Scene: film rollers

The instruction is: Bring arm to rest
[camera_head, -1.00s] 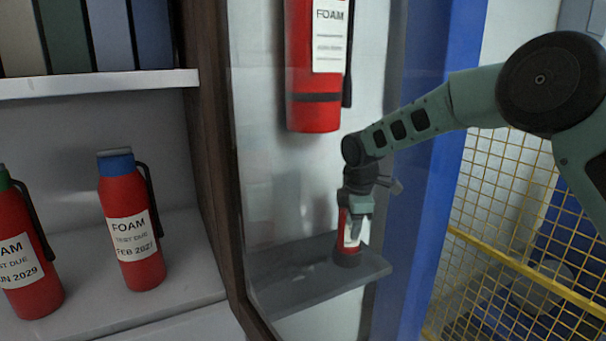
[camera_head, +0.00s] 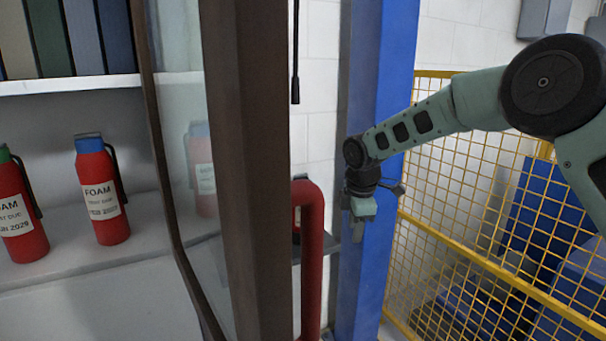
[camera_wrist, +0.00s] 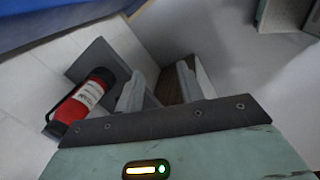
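My arm reaches in from the right in the head view. My gripper (camera_head: 360,222) hangs downward in front of a blue post (camera_head: 385,90), to the right of a red door handle (camera_head: 313,255). In the wrist view my gripper (camera_wrist: 158,88) shows its two fingers apart with nothing held between them. A small red extinguisher (camera_wrist: 82,102) with a white label is on a grey wall shelf (camera_wrist: 97,58), left of the fingers and apart from them. In the head view it is mostly hidden behind the handle.
A dark-framed glass door (camera_head: 262,170) stands left of my gripper. Behind it, a white shelf (camera_head: 100,265) holds two extinguishers, one with a blue top (camera_head: 102,195) and one with a green top (camera_head: 20,215). Yellow mesh fencing (camera_head: 480,150) stands at the right, behind my arm.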

